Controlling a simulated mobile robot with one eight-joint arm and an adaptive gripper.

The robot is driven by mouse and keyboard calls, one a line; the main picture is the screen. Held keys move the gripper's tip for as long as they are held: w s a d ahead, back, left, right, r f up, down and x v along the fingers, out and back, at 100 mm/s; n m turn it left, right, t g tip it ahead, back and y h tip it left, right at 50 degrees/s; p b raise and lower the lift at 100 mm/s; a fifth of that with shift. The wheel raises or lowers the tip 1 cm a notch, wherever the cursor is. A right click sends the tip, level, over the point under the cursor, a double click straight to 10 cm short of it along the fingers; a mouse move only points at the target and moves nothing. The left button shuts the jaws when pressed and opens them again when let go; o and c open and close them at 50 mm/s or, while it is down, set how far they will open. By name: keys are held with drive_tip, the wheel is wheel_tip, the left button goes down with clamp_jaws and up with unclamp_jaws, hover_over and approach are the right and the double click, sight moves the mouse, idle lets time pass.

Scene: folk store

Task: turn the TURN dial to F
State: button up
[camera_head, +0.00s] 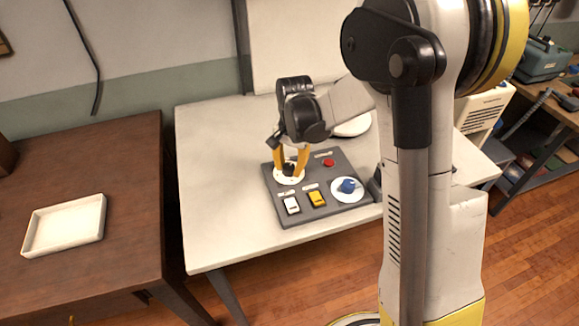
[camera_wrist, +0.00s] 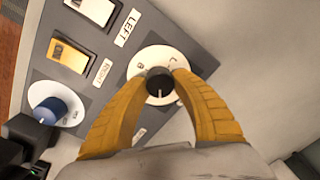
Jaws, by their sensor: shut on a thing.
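The dial between my fingers is a black knob (camera_wrist: 159,80) on a white disc (camera_wrist: 150,54), at the back left of a grey panel (camera_head: 313,211). The disc also shows in the head view (camera_head: 291,180). My gripper (camera_head: 290,168) points down over it, its two yellow fingers shut on the knob from both sides in the wrist view (camera_wrist: 158,84). A pale pointer line on the knob points toward the bottom of the wrist view. Small letters are on the disc's upper part; the fingers hide the lower part, and I cannot see an F.
The panel also bears a white switch (camera_head: 292,205), a yellow switch (camera_head: 317,199), a blue knob (camera_head: 347,186) and a red button (camera_head: 328,163). It lies on a white table (camera_head: 212,190) with free room left. A white tray (camera_head: 65,225) is on the brown table.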

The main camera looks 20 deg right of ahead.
sight(291, 165)
drive_tip(key=n, duration=0.5)
drive_tip(key=shift+n, duration=0.3)
drive_tip(key=n, duration=0.4)
drive_tip(key=shift+n, duration=0.4)
drive_tip(key=shift+g, duration=0.3)
clamp_jaws()
drive_tip(key=o, duration=1.2)
unclamp_jaws()
wheel_tip(291, 165, up, 12)
drive_tip(key=shift+d, duration=0.25)
drive_tip(key=shift+w, duration=0.1)
